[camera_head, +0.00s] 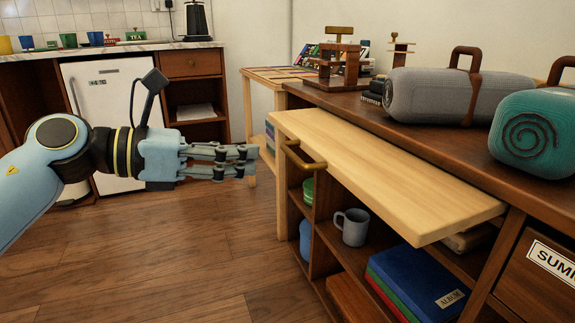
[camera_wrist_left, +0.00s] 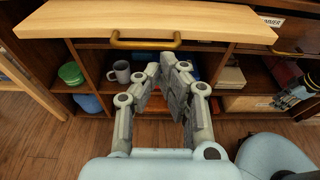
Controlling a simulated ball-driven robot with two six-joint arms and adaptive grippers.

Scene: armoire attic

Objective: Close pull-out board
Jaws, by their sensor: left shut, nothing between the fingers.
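The pull-out board (camera_head: 375,165) is a pale wooden slab that sticks out from under the dark wooden top of the armoire. A brass handle (camera_head: 304,160) is on its front edge. In the left wrist view the board (camera_wrist_left: 215,20) crosses the top, with the handle (camera_wrist_left: 145,43) below its edge. My left gripper (camera_head: 252,161) is shut and empty, to the left of the board's front edge and apart from it. In the left wrist view its fingers (camera_wrist_left: 172,68) point toward the board, below and slightly right of the handle.
Shelves under the board hold a grey mug (camera_head: 350,227), a green bowl (camera_head: 308,190) and a blue album (camera_head: 420,283). On the dark top (camera_head: 420,139) lie a grey roll (camera_head: 430,95) and a teal roll (camera_head: 540,138). The wooden floor (camera_head: 185,245) before the board is clear.

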